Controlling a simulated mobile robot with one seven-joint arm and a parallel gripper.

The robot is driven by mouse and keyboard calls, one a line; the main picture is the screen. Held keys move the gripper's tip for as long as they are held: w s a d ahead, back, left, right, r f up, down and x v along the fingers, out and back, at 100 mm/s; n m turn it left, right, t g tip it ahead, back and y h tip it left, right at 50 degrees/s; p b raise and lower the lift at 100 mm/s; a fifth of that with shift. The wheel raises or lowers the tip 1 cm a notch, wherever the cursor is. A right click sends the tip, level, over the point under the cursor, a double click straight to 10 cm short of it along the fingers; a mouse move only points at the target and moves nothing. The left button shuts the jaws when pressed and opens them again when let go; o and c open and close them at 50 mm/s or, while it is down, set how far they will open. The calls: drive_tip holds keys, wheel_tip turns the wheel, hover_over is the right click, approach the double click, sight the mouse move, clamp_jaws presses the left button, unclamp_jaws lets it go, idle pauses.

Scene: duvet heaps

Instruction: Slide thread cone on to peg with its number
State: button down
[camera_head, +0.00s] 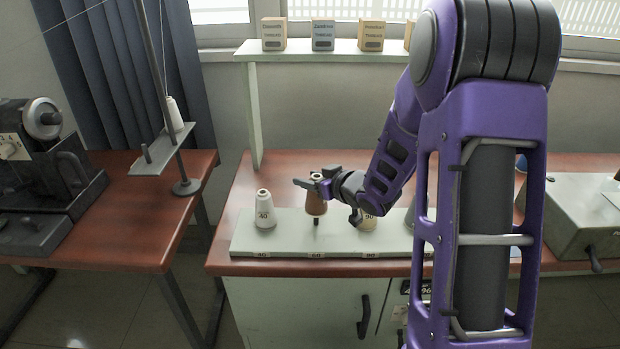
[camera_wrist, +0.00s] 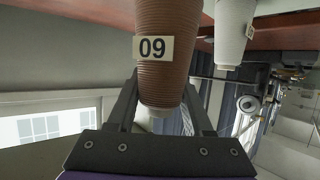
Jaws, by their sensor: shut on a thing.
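A brown thread cone (camera_head: 316,204) is upright in my gripper (camera_head: 312,184). The wrist view is upside down; there the brown cone (camera_wrist: 168,75) sits between both fingers, its label reading 60 when turned upright. My gripper is shut on its narrow upper part. A dark peg (camera_head: 316,240) stands right below the cone, on the pale peg board (camera_head: 290,245), behind a tag (camera_head: 316,254) that seems to read 60. The cone's base is above the board; I cannot tell whether the peg's tip is inside it.
A white cone (camera_head: 264,209) sits left at the 40 tag, and a cream cone (camera_head: 367,221) sits close on the right, partly behind my gripper. My arm hides the board's right part. A shelf with boxes (camera_head: 323,35) stands behind.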

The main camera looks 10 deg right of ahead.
sight(311, 194)
drive_tip(key=shift+f+b, duration=1)
drive_tip(key=shift+f, duration=0.4)
drive_tip(key=shift+f, duration=0.9)
drive_tip(key=shift+c, duration=1.1)
unclamp_jaws()
drive_tip(key=shift+d, duration=0.1)
drive_tip(key=p+v, duration=0.3)
drive_tip(key=v, duration=1.4)
drive_tip(key=shift+s, duration=0.15)
